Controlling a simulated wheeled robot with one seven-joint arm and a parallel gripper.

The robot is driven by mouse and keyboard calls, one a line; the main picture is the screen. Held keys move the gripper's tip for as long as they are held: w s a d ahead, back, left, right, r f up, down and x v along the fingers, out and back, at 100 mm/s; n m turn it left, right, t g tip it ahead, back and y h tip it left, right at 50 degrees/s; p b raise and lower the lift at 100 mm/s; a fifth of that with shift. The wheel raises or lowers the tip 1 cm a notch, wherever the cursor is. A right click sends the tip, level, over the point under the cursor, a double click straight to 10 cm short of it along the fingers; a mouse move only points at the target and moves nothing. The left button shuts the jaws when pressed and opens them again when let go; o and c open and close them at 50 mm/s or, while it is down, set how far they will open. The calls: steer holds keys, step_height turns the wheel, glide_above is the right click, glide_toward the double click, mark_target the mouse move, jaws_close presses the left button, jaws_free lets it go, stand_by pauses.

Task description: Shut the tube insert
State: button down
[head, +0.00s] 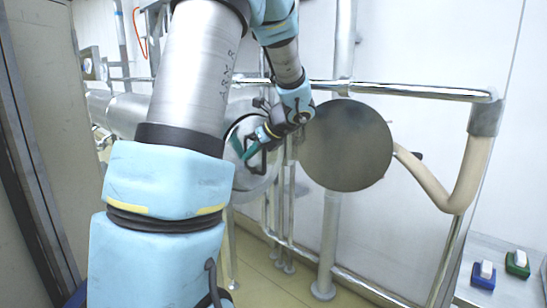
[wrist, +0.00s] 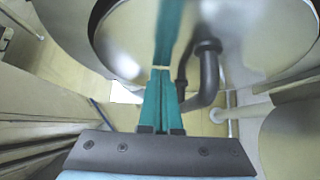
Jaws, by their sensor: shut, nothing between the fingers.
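The tube insert looks like a round shiny metal plate (head: 255,180) at the end of the horizontal tube, left of centre in the head view. In the wrist view its face (wrist: 125,45) fills the upper middle. My gripper (head: 242,150) is in front of it, with teal fingers shut and empty. The fingertips (wrist: 161,71) are at or very near the plate, and a teal reflection shows in it. I cannot tell whether they touch. A dark bent handle (wrist: 207,75) is just right of the fingers, apart from them. My arm hides part of the tube end.
A large round metal disc (head: 346,146), apparently an open door, stands right of the tube. A chrome rail (head: 415,90) and a beige padded bar (head: 440,185) lie farther right. Blue (head: 484,273) and green (head: 518,263) switch-like boxes sit at lower right. Yellowish floor is open below.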

mark_target(244, 145)
steer(key=shift+w+a, duration=1.8)
steer(key=shift+a, duration=0.05)
steer(key=shift+d+p, duration=0.1)
steer(key=shift+p, duration=0.2)
